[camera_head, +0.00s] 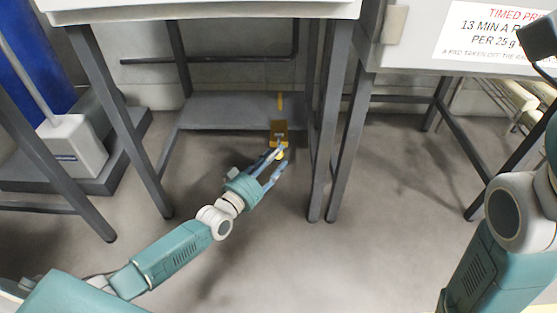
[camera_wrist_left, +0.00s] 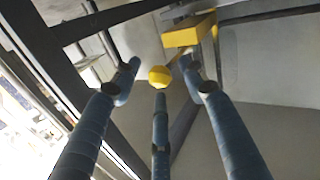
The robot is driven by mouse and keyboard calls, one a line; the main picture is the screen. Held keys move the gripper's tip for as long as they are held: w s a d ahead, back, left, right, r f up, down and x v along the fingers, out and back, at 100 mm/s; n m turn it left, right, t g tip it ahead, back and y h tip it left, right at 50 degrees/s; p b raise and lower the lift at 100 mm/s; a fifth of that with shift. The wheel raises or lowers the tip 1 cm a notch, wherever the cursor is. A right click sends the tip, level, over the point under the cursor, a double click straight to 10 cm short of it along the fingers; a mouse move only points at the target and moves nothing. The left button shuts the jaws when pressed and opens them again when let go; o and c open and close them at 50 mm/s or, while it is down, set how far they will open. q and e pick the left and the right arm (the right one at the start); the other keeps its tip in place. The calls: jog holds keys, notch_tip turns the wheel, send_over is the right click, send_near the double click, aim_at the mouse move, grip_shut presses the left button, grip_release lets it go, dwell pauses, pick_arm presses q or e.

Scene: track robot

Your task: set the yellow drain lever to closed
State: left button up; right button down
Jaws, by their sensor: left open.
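The yellow drain lever shows in the left wrist view as a round knob (camera_wrist_left: 160,76) on a thin rod, which runs up to a yellow block (camera_wrist_left: 188,33). In the head view the yellow block (camera_head: 279,130) sits under the table, and part of the knob (camera_head: 281,155) shows below it among my fingers. My left gripper (camera_head: 279,160) is open at the lever. In the left wrist view its three blue fingers (camera_wrist_left: 159,80) are spread around the knob, with gaps visible between them and it. My right gripper is out of view.
Grey table legs (camera_head: 333,125) stand close to the right of my left gripper, and another leg (camera_head: 120,115) stands to its left. A low grey shelf (camera_head: 225,111) lies behind. A blue thing and a white box (camera_head: 75,145) stand at left. The middle floor is clear.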

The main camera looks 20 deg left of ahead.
pick_arm(q)
jog(key=shift+b+x, duration=0.3)
jog(key=shift+x, duration=0.8)
grip_shut()
jog(key=shift+d, duration=0.1)
